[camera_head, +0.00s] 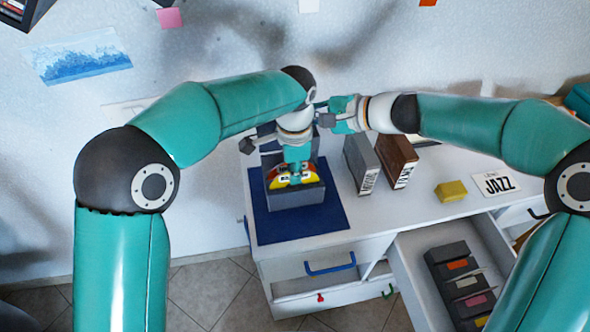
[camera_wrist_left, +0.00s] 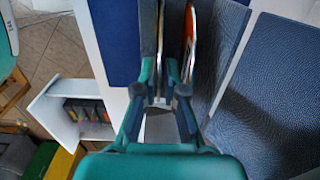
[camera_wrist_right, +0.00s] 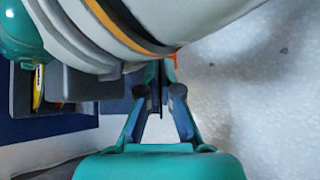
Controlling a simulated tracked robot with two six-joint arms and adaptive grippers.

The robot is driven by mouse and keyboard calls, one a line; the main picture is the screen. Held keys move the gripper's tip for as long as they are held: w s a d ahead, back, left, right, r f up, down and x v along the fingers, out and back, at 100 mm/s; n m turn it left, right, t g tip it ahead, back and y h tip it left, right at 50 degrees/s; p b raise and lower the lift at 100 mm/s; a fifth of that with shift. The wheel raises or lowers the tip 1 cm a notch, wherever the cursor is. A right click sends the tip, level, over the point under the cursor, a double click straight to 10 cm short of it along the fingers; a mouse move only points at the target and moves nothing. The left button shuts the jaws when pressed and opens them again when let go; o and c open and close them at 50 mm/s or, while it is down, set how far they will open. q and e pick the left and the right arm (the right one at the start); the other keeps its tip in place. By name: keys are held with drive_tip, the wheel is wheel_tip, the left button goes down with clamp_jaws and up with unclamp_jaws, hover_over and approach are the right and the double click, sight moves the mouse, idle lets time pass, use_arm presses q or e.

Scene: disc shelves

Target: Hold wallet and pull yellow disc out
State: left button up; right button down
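The dark grey wallet (camera_head: 296,198) stands on the blue mat (camera_head: 325,213), with the yellow and red disc (camera_head: 272,181) showing above its front wall. In the left wrist view the disc appears edge-on as a white and orange strip (camera_wrist_left: 190,40) among the dark wallet panels (camera_wrist_left: 215,60). My left gripper (camera_head: 297,172) reaches down at the disc's front; its fingers look closed around a thin wallet panel, and the tips are partly hidden. My right gripper (camera_wrist_right: 161,85) looks shut and empty, beside and behind my left wrist, above the wallet and apart from the disc.
Two upright cases, one dark grey (camera_head: 361,163) and one brown (camera_head: 397,160), stand right of the mat. A yellow block (camera_head: 451,191) and a JAZZ card (camera_head: 496,184) lie farther right. An open drawer (camera_head: 415,275) holds several cases. The wall is behind.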

drive_tip(key=shift+f, duration=0.2)
use_arm(q)
clamp_jaws()
drive_tip(key=shift+r, duration=5)
use_arm(e)
drive_tip(key=c, duration=1.8)
unclamp_jaws()
drive_tip(key=shift+c, duration=0.2)
drive_tip(key=o, duration=0.6)
drive_tip(key=shift+r, duration=0.1)
